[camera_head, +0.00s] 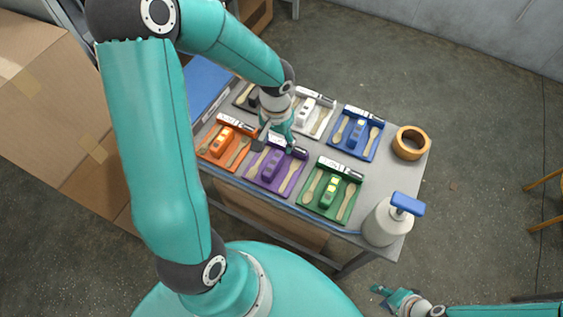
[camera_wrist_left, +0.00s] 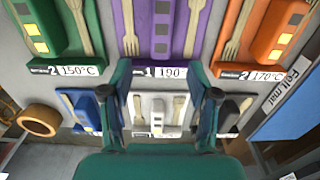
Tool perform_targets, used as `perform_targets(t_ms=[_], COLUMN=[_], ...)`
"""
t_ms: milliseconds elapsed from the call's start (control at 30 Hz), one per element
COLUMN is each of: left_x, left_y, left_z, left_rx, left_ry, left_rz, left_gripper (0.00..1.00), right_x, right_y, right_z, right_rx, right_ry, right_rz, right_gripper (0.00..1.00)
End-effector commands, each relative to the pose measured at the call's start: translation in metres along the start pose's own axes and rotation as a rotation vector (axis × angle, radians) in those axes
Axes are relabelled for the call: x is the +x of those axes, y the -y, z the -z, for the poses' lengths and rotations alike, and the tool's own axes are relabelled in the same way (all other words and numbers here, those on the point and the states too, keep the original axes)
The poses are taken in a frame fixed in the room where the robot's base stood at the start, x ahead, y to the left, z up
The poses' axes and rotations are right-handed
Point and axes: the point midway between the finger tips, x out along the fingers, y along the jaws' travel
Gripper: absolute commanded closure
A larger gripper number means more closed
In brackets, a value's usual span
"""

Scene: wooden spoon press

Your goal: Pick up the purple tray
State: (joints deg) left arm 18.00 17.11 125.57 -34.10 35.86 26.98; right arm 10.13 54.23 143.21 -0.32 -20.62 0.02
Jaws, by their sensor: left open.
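The purple tray (camera_head: 268,183) lies on the grey table in the front row, between the orange and green trays. It holds a purple block and wooden utensils, with a label strip along its far edge. My left gripper (camera_head: 274,147) is open and empty over the tray's far edge and partly covers it. In the left wrist view the purple tray (camera_wrist_left: 128,15) is at the top centre, its label reading 190, and my left gripper's open fingers (camera_wrist_left: 164,105) stand apart below it. My right gripper (camera_head: 384,298) is far off at the lower right; its jaws are too small to judge.
The orange tray (camera_head: 209,152) and green tray (camera_head: 325,210) flank the purple one closely. White (camera_head: 325,112), blue (camera_head: 375,148) and dark trays lie behind.

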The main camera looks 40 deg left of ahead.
Motion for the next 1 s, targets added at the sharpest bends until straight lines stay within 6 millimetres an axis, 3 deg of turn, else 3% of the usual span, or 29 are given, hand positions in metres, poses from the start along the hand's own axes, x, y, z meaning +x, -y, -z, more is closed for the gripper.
perform_targets(t_ms=[33, 200, 467, 800, 1000], left_x=[0.013, 0.037, 0.052, 0.094, 0.097], left_y=[0.001, 0.002, 0.002, 0.002, 0.002], left_z=[-0.002, -0.002, 0.000, 0.005, 0.006], left_rx=[-0.003, -0.006, -0.006, -0.007, -0.008], left_ry=[0.007, 0.002, 0.002, 0.002, -0.001], left_rz=[-0.001, -0.001, -0.003, -0.003, -0.004], left_gripper=[0.40, 0.40, 0.40, 0.40, 0.40], right_x=[0.001, 0.004, 0.002, 0.002, 0.002], right_y=[0.000, -0.001, -0.001, -0.001, -0.001], right_z=[0.000, 0.000, 0.000, 0.000, 0.000], right_rx=[0.000, 0.000, 0.000, 0.000, 0.000], right_ry=[0.000, -0.001, -0.001, -0.001, -0.001], right_rz=[0.000, 0.000, 0.000, 0.000, 0.000], right_gripper=[0.60, 0.60, 0.60, 0.60, 0.60])
